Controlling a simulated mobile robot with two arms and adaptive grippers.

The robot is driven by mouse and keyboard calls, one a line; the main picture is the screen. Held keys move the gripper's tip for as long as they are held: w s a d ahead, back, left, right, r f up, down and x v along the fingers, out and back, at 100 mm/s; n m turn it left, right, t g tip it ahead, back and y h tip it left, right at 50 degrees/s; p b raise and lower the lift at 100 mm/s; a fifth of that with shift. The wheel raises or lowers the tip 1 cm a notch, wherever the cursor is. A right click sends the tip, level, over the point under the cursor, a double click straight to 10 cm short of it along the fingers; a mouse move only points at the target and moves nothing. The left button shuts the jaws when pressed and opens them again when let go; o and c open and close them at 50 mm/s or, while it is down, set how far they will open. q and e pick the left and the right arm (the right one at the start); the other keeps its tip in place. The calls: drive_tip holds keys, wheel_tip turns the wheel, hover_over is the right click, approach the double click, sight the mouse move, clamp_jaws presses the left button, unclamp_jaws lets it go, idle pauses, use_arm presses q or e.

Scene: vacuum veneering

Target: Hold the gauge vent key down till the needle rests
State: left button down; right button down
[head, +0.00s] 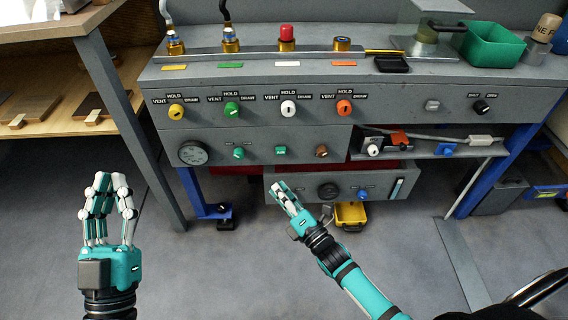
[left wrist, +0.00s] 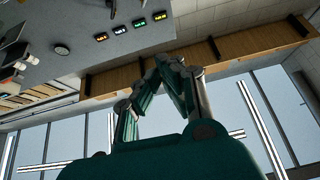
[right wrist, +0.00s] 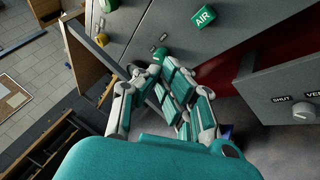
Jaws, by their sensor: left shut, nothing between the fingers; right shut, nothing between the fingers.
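The round gauge (head: 192,153) is on the lower left of the grey bench front. A teal key (head: 238,153) sits just right of it, but I cannot read its label. A green AIR button (head: 280,150) is further right and also shows in the right wrist view (right wrist: 203,17). My right gripper (head: 279,190) is shut and empty, below the AIR button and in front of the lower grey box. My left gripper (head: 103,183) is shut and empty over the floor at left, apart from the bench. The gauge needle is too small to read.
A row of coloured knobs (head: 288,108) runs along the upper panel. The lower box (head: 388,187) has a dark dial (head: 328,190) and a blue knob (head: 363,194). A yellow bin (head: 351,215) stands below. A wooden-topped table (head: 50,25) is at left.

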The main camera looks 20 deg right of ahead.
use_arm(q)
drive_tip(key=shift+s+r, duration=0.2)
drive_tip(key=shift+r, duration=0.15)
use_arm(e)
drive_tip(key=shift+r, duration=0.2)
use_arm(q)
drive_tip(key=shift+s, duration=0.1)
